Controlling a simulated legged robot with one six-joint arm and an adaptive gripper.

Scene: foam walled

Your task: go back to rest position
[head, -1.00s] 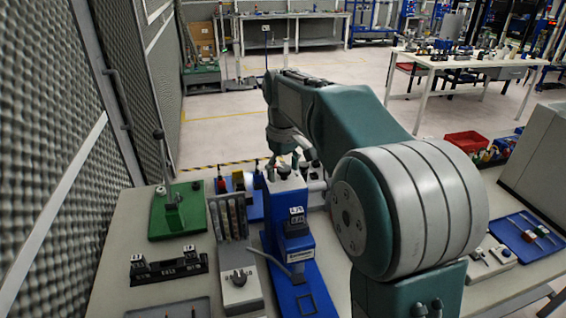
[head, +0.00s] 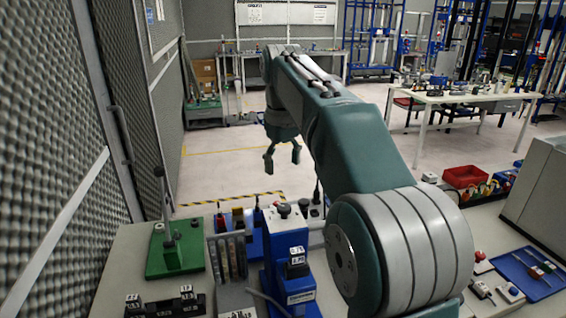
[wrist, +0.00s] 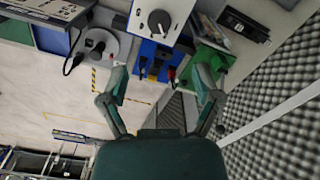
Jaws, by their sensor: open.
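My gripper (head: 282,158) is open and empty in the head view. It hangs from my raised green arm, past the far edge of the workbench and above the open floor. In the wrist view my gripper (wrist: 160,98) shows its two fingers spread apart, with nothing between them. The bench's far edge and the devices on it lie beyond the fingertips there.
The workbench bears a blue device (head: 287,245), a green stand with a lever (head: 175,255) and a blue tray (head: 535,270). A foam wall (head: 60,150) is at left. A white table (head: 440,98) stands farther back. Floor beyond the bench is clear.

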